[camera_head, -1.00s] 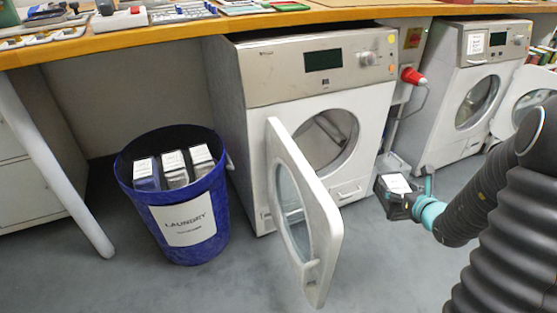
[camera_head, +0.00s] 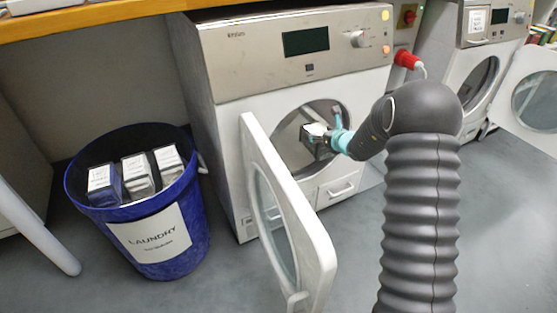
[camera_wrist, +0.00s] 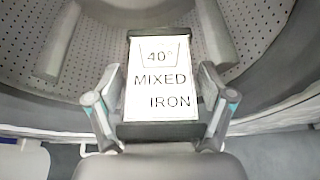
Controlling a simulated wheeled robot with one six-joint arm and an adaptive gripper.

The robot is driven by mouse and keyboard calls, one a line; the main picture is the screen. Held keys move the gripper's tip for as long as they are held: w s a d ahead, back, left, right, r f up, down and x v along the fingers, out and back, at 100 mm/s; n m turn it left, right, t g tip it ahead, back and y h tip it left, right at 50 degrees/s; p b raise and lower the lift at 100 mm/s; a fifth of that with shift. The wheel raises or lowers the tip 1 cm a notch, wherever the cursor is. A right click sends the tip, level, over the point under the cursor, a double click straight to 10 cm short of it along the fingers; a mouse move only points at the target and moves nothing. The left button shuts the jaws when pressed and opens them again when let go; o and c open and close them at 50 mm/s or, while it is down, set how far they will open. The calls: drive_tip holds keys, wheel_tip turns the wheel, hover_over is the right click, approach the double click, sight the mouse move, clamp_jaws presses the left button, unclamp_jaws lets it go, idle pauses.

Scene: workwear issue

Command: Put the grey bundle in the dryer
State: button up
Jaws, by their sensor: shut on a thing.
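My gripper (camera_head: 328,139) is shut on a dark grey bundle (camera_head: 308,142) with a white label on top. In the wrist view the label on the bundle (camera_wrist: 160,82) reads "40° MIXED IRON", and a finger presses on each side. The bundle is at the round mouth of the near front-loading machine (camera_head: 232,68), which I take as the dryer. Its perforated drum wall (camera_wrist: 262,30) fills the wrist view ahead of the bundle. The machine's door (camera_head: 290,225) hangs wide open to the left of my arm. How deep the bundle sits in the mouth is hard to tell.
A blue laundry bin (camera_head: 190,225) with several labelled bundles stands left of the machine. A second front-loader (camera_head: 462,62) with an open door (camera_head: 537,95) is at the right. A wooden worktop (camera_head: 110,14) runs above.

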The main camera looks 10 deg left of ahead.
drive_tip(key=w+a+f+b, duration=0.1)
drive_tip(key=w+a+f, duration=0.1)
drive_tip(key=w+a, duration=0.4)
drive_tip(key=w+a+f+b, duration=0.2)
drive_tip(key=w+a+f, duration=0.15)
drive_tip(key=a, duration=0.35)
drive_tip(key=shift+w+a+f+b, duration=0.1)
drive_tip(key=shift+f+b, duration=0.2)
drive_tip(key=shift+f, duration=1.95)
drive_tip(key=shift+w+a+f+b, duration=0.1)
drive_tip(key=shift+f+b, duration=0.15)
drive_tip(key=shift+f, duration=2)
drive_tip(key=shift+f, duration=0.6)
drive_tip(key=o, duration=1.3)
drive_tip(key=shift+c, duration=0.2)
drive_tip(key=shift+s+d+r, duration=0.15)
drive_tip(key=shift+r, duration=0.5)
drive_tip(key=v, duration=1.1)
drive_tip(key=shift+s+d+r+p, duration=0.1)
drive_tip(key=shift+s+d+p, duration=0.15)
drive_tip(key=shift+d+p, duration=0.05)
